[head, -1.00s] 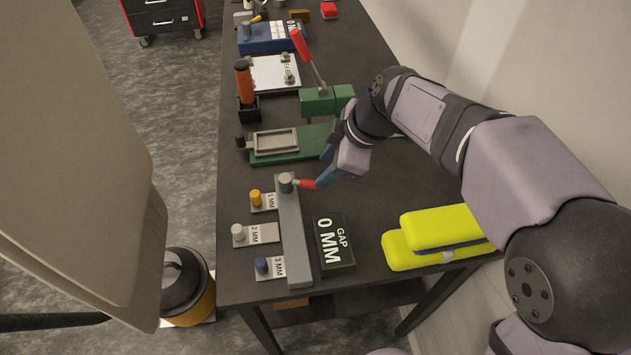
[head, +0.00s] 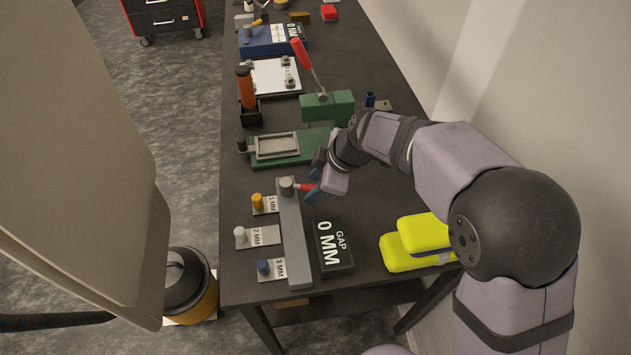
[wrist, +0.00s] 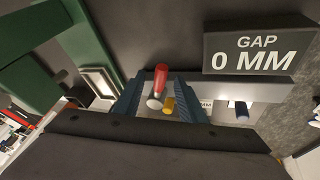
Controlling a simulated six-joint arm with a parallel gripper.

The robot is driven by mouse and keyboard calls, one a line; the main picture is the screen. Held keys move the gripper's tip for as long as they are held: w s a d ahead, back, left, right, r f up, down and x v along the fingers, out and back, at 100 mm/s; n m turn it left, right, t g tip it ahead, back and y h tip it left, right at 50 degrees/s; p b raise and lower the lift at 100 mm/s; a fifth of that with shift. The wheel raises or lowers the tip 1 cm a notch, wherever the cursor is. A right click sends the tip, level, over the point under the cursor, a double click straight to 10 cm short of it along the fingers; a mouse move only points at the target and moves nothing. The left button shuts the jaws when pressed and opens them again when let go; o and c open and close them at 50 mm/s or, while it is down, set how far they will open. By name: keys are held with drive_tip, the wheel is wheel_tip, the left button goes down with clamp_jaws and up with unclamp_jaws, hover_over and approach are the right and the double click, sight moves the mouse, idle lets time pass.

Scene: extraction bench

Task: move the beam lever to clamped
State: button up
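The beam lever has a red handle (head: 305,187) on a grey pivot (head: 287,184) at the far end of a long grey beam (head: 296,240). The handle points right, away from the pivot. My gripper (head: 313,188) is at the handle's outer end. In the wrist view the red handle (wrist: 159,80) lies between the two blue fingers of my gripper (wrist: 158,92), with space on both sides. The gripper is open. A black display (head: 333,246) beside the beam reads GAP 0 MM, and also shows in the wrist view (wrist: 260,50).
Plates marked 1, 2 and 3 MM with yellow (head: 257,200), white (head: 239,233) and blue (head: 263,267) knobs lie left of the beam. A green fixture (head: 290,160) and a green block with a red-handled lever (head: 327,106) stand beyond. Yellow cases (head: 413,245) lie right.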

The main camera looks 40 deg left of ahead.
drive_tip(key=shift+c, duration=0.2)
clamp_jaws()
